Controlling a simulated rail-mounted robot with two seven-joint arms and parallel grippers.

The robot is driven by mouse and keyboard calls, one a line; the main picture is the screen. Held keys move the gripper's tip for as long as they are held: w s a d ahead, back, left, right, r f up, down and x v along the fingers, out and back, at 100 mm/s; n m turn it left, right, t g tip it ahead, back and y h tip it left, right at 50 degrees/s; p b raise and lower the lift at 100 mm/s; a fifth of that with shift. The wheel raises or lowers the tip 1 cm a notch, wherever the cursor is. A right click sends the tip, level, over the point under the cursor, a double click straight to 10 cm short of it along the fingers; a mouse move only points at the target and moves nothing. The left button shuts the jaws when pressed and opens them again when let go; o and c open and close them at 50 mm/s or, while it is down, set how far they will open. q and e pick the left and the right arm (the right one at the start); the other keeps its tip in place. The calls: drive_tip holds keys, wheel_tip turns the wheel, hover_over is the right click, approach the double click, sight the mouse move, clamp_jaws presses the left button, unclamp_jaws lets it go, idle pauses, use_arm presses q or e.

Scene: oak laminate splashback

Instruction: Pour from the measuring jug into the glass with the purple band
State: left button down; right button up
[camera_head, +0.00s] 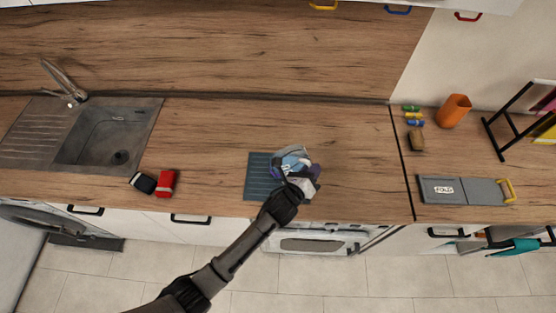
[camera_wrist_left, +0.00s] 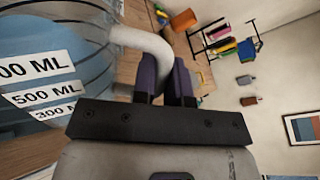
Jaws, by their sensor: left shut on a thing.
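The measuring jug (camera_wrist_left: 60,68) is clear with a bluish tint and white volume labels, and fills the left of the left wrist view. Its pale curved handle (camera_wrist_left: 140,40) runs between the dark purple fingers of my left gripper (camera_wrist_left: 168,75), which is shut on it. In the head view the jug (camera_head: 291,160) is over the dark slatted mat, at the end of my left arm; its tilt and contents are hard to tell. Purple patches show beside it, but I cannot tell finger from glass. I cannot make out the glass with the purple band. My right gripper is out of view.
The dark mat (camera_head: 259,178) lies on the wooden counter near its front edge. A red item (camera_head: 166,183) and a black item (camera_head: 143,183) lie left, near the sink (camera_head: 108,135). An orange cup (camera_head: 455,110) and a grey board (camera_head: 462,190) are right. Counter between is clear.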

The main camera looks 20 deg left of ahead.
use_arm(q)
drive_tip(key=shift+w+a+r, duration=0.1)
drive_tip(key=shift+r, duration=0.05)
idle(0.3)
drive_tip(key=shift+a+n, duration=0.15)
drive_tip(key=shift+n, duration=0.15)
drive_tip(key=shift+w+a+r+p, duration=0.1)
drive_tip(key=shift+p, duration=0.2)
drive_tip(key=shift+a+r+p, duration=0.15)
drive_tip(key=shift+r+p, duration=0.15)
idle(0.6)
drive_tip(key=shift+w+a+r+n, duration=0.1)
drive_tip(key=shift+r+n, duration=0.05)
drive_tip(key=shift+n, duration=0.15)
drive_tip(key=shift+r, duration=0.1)
idle(1.0)
drive_tip(key=shift+a+r+p, duration=0.1)
drive_tip(key=shift+p, duration=0.25)
drive_tip(key=shift+w+r+n, duration=0.1)
drive_tip(key=shift+n, duration=0.2)
idle(0.7)
